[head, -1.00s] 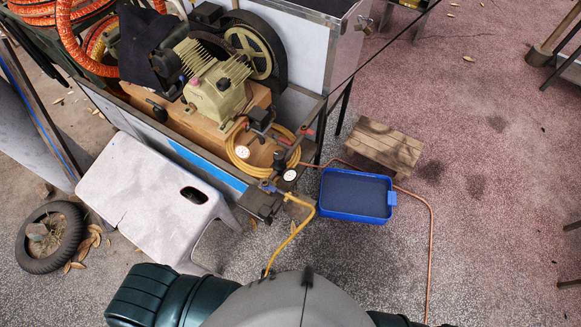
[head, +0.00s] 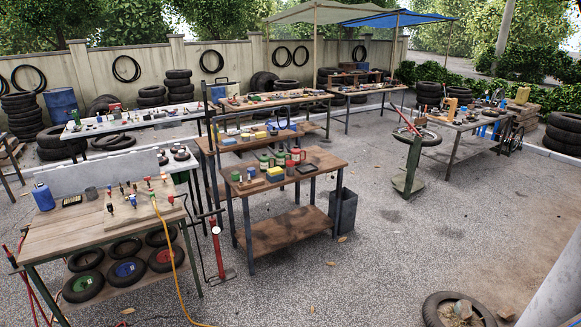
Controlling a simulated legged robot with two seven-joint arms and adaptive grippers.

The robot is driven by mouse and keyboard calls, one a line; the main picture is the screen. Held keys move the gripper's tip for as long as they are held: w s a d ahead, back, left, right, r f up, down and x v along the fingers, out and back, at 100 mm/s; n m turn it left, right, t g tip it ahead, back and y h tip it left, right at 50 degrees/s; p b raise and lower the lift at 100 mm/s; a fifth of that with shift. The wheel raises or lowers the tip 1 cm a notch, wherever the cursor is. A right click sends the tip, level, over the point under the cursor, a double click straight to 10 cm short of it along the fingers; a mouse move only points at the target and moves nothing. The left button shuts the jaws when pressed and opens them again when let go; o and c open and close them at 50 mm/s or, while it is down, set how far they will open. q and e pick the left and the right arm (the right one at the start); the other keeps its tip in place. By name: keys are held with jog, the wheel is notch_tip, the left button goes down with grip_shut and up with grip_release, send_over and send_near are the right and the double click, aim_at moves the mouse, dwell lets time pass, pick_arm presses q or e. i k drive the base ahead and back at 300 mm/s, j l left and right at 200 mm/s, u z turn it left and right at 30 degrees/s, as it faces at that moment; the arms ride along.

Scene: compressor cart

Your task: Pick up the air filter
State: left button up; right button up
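I cannot make out an air filter in the head view; many items on the tables are too small to tell. The compressor cart is not in view. Neither of my grippers shows in this view.
A wooden workbench (head: 60,243) with a blue jug (head: 43,196) stands at left. A table (head: 322,159) with green and yellow items stands mid-view, a grey bin (head: 343,213) beside it. A red pump (head: 217,250) stands between. A tire (head: 432,305) lies lower right. Paving (head: 370,265) is clear centre-right.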

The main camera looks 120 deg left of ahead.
aim_at(77, 199)
jog(key=u, duration=5.35)
